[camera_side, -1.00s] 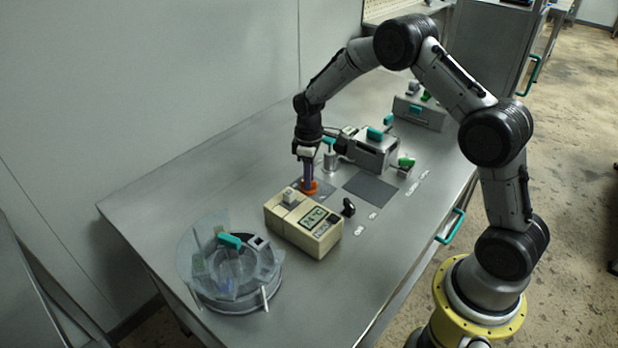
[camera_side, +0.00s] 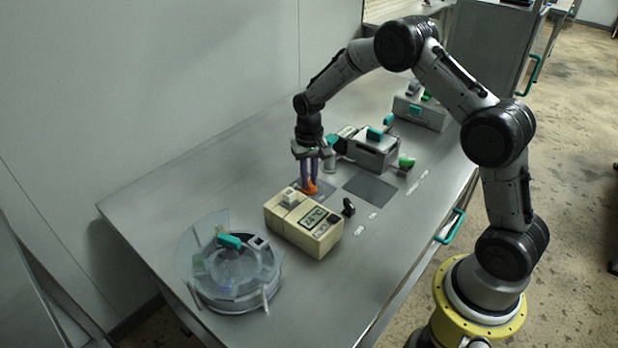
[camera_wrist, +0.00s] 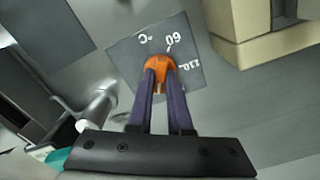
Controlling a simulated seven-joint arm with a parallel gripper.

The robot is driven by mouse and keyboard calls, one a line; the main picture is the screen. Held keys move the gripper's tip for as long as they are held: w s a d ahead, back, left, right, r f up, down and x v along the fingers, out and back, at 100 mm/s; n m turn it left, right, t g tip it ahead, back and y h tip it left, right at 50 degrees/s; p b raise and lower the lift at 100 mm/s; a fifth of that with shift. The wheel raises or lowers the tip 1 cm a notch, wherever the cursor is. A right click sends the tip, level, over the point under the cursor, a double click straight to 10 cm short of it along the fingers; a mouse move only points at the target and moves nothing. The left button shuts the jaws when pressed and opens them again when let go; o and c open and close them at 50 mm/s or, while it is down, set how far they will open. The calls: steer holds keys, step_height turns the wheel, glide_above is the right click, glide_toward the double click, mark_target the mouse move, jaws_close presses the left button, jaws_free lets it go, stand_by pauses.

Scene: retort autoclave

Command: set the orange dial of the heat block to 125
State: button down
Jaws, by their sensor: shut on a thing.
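The orange dial (camera_side: 309,188) stands on a dark grey plate on the table, just behind the beige heat block. In the wrist view the dial (camera_wrist: 159,69) sits between the two purple fingertips of my gripper (camera_wrist: 160,82), which is shut on it. The plate (camera_wrist: 122,57) carries the printed marks "°C", "60" and "110"; no 125 mark can be read, and part of the plate is hidden by the dial and fingers. In the side view my gripper (camera_side: 310,183) points down onto the dial.
The beige block (camera_side: 303,224) with a display reading 24°C stands close in front. A clear-lidded round device (camera_side: 232,268) is at the front left. A grey box with teal and green parts (camera_side: 374,152) stands to the right. The table's left side is clear.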

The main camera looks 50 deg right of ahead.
mark_target(309, 181)
steer(key=shift+r+m, duration=0.1)
steer(key=shift+m, duration=1.4)
steer(key=c, duration=0.8)
jaws_free()
steer(key=shift+c, duration=0.2)
step_height(309, 181, up, 14)
